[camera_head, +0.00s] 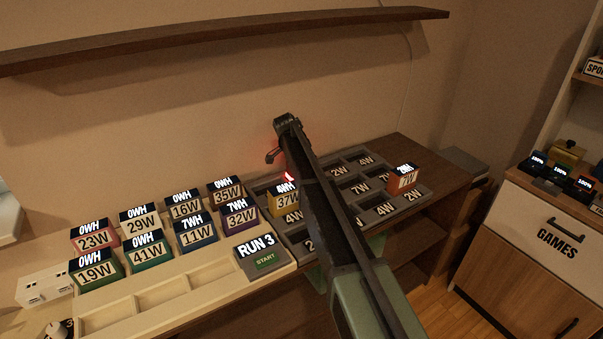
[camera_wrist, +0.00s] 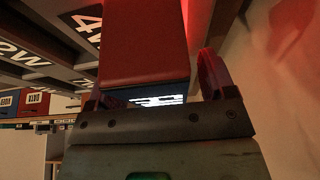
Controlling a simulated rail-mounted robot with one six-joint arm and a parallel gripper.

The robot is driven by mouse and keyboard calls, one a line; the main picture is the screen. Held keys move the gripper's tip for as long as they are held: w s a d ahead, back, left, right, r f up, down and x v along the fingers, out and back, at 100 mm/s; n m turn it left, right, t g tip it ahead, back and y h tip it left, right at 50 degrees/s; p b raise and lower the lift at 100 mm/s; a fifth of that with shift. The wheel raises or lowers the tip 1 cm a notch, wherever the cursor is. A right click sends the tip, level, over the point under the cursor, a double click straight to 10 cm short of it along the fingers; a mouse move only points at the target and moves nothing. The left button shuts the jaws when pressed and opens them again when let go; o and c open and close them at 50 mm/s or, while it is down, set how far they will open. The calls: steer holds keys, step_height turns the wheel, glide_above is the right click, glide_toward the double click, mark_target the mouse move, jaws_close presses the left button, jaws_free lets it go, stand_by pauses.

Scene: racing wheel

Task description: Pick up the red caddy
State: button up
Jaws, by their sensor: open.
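In the wrist view, a red caddy (camera_wrist: 143,45) with a lit white display on its dark end face sits between the two fingers of my gripper (camera_wrist: 153,85). The jaws are open around it, and I cannot tell whether either finger touches it. In the head view my arm covers most of this spot. The dark slotted tray (camera_head: 379,209), with wattage labels, lies under and around the arm. It also shows in the wrist view (camera_wrist: 40,45).
A yellow 37W caddy (camera_head: 287,201) stands close to the left of my arm, and an orange-red 7W caddy (camera_head: 403,179) stands to its right. Several caddies fill the cream rack (camera_head: 133,317) at left. The wall and a dark shelf (camera_head: 220,32) are behind.

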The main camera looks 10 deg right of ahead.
steer(key=shift+f+b, duration=0.25)
steer(key=shift+b, duration=0.05)
stand_by(0.4)
steer(key=c, duration=1.3)
steer(key=shift+r, duration=0.1)
